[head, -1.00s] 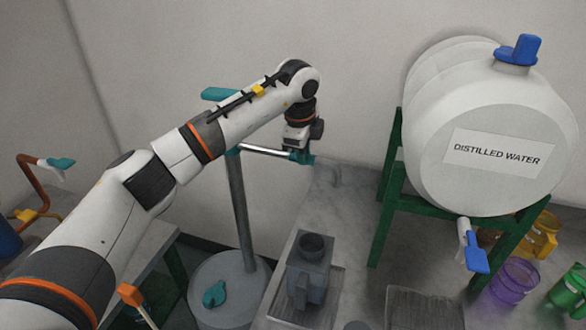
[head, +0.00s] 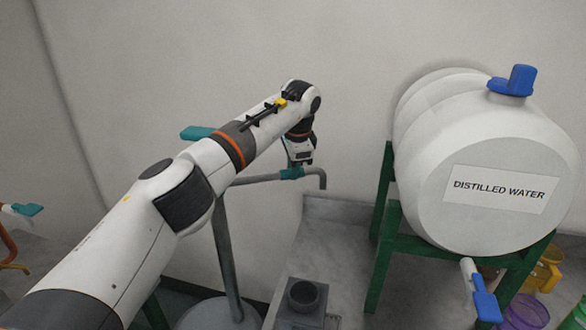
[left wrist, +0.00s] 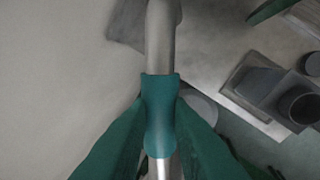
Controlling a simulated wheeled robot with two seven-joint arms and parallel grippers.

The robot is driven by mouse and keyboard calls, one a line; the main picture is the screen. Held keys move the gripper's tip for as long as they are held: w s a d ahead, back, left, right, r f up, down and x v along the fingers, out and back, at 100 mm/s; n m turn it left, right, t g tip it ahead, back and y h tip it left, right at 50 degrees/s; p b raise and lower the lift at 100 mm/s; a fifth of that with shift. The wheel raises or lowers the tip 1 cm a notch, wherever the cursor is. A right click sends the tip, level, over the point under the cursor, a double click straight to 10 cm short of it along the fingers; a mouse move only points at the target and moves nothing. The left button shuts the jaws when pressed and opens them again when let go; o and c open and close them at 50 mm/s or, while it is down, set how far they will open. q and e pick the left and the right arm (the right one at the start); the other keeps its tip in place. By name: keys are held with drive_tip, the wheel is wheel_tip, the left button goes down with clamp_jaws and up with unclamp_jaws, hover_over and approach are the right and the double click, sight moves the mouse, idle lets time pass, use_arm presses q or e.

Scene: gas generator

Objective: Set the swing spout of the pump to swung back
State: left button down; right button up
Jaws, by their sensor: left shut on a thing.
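The pump's swing spout (head: 256,178) is a grey pipe running right from the top of an upright grey post (head: 227,255), with its end bent down near the back corner of the counter. A teal grip sleeve (head: 292,173) sits on the spout. My left gripper (head: 296,168) is shut on this sleeve from above. In the left wrist view, the teal sleeve (left wrist: 159,112) lies between the green fingers, with grey pipe above and below it. A teal pump handle (head: 196,132) shows behind my left arm. My right gripper is not in view.
A white distilled water tank (head: 500,130) stands on a green frame (head: 384,240) at the right. A grey block with a round opening (head: 303,298) stands on the grey counter (head: 340,240). The wall is close behind the spout.

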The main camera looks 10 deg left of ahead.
use_arm(q)
drive_tip(key=shift+w+a+r, duration=0.1)
drive_tip(key=shift+a+r, duration=0.05)
drive_tip(key=c, duration=1.7)
unclamp_jaws()
drive_tip(key=o, duration=0.3)
drive_tip(key=shift+o, duration=0.4)
drive_tip(key=shift+w, duration=0.1)
drive_tip(key=shift+r, duration=0.25)
drive_tip(key=b+v, duration=0.2)
drive_tip(key=v, duration=0.9)
drive_tip(key=shift+s, duration=0.2)
